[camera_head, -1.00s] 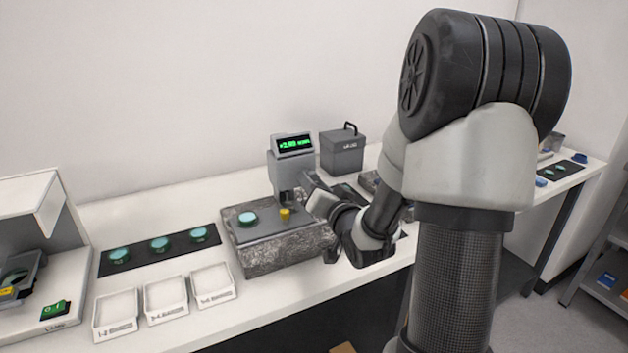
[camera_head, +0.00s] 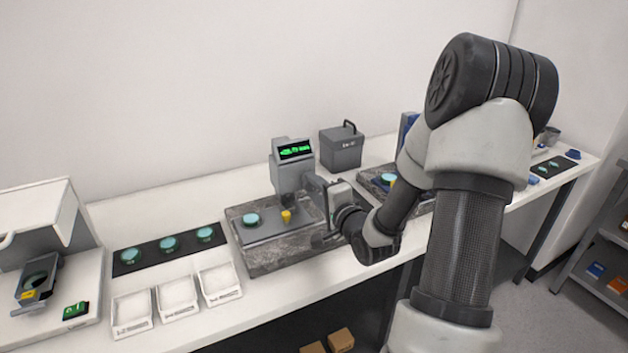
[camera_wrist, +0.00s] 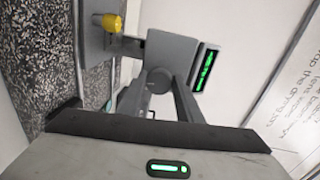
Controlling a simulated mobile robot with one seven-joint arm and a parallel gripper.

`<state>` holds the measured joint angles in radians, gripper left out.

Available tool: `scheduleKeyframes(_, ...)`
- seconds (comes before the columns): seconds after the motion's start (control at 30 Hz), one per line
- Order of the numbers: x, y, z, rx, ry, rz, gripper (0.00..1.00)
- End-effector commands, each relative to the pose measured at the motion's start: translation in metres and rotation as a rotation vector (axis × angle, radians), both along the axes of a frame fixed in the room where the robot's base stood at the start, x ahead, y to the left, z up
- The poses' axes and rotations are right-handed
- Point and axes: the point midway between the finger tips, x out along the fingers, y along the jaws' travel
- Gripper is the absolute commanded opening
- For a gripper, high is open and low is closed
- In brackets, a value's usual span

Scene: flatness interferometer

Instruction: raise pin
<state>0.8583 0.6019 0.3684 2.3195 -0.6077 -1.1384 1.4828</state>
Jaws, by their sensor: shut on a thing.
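The grey gauge head (camera_head: 290,178) with a green display stands over a stone-look base (camera_head: 270,262). Its short dark pin (camera_head: 288,201) points down near a yellow knob (camera_head: 286,216); whether they touch I cannot tell. In the wrist view, the gauge head (camera_wrist: 172,48) and yellow knob (camera_wrist: 112,22) appear sideways. My gripper (camera_wrist: 158,80) is shut on a round grey knob at the side of the gauge head, which the fingers partly hide. In the head view, my gripper (camera_head: 322,186) is at the right side of the gauge head.
A teal disc (camera_head: 251,219) lies on the base plate left of the yellow knob. A black mat (camera_head: 150,258) with teal discs and white trays (camera_head: 177,296) are further left. A grey box (camera_head: 341,147) stands behind. A second stone base is partly behind my arm.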

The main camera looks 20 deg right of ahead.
Motion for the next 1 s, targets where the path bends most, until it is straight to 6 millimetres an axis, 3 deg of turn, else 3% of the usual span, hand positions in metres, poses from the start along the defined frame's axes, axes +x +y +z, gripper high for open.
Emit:
scheduleKeyframes(0.4,0.0011,-0.0024,0.0034,0.201,0.002,-0.003,0.1)
scheduleKeyframes(0.97,0.0011,-0.0018,0.0019,0.234,0.004,-0.001,0.1)
scheduleKeyframes(1.0,0.0011,-0.0017,0.002,0.234,0.004,-0.001,0.34)
